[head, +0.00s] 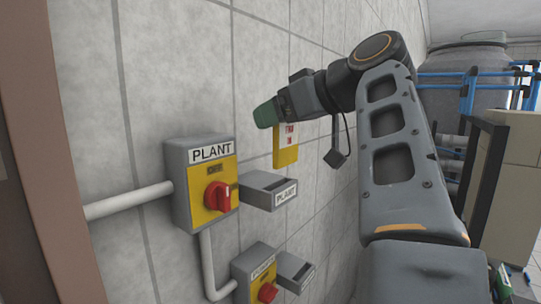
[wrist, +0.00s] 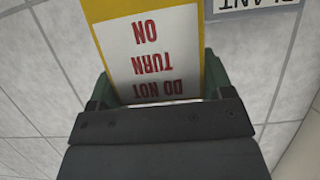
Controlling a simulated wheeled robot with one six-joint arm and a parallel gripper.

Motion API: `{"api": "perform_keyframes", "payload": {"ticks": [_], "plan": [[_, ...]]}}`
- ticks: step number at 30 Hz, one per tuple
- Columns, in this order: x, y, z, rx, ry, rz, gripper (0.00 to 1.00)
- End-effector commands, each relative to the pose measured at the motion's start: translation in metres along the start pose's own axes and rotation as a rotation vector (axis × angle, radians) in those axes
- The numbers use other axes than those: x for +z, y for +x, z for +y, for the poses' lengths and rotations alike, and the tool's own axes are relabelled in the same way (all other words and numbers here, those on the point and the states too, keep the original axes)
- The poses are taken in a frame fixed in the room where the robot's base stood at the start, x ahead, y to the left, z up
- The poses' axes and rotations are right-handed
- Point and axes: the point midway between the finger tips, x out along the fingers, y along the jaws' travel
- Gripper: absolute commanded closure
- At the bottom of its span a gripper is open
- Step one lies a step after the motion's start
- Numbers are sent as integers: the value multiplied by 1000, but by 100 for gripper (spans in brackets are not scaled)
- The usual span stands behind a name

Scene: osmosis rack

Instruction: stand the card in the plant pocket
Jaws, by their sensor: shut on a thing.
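The card (head: 286,150) is yellow with a white panel and red print. In the wrist view the card (wrist: 150,50) reads DO NOT TURN ON, upside down. My gripper (head: 266,114), with green fingers, is shut on its upper end, and the card hangs below it. The plant pocket (head: 284,197) is a grey open-topped box labelled PLANT, fixed to the wall beside the PLANT switch box. In the head view the card's lower edge shows just above the pocket, apart from it.
The grey and yellow PLANT switch box (head: 191,165) with a red knob (head: 217,196) stands left of the pocket. A second switch box (head: 252,272) and pocket (head: 295,270) are below. A conduit (head: 130,201) runs left. The tiled wall is close behind; a tank (head: 463,95) and blue pipes stand right.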

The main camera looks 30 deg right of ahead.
Motion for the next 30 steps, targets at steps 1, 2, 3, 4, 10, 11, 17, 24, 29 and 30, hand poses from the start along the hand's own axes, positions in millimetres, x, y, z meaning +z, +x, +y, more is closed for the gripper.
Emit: {"api": "perform_keyframes", "payload": {"ticks": [1,2,3,4,10,11,17,24,29,30], "plan": [[8,10,2,-4,2,-1,49],[11,14,4,-2,2,-1,49],[14,19,7,-1,1,-1,49],[16,23,9,-1,2,-1,49],[25,37,15,2,1,1,49],[25,38,16,3,1,1,49],[36,51,21,4,3,0,49],[57,59,21,4,2,0,49],[60,60,21,5,1,0,49],[60,60,21,5,1,1,49]]}}
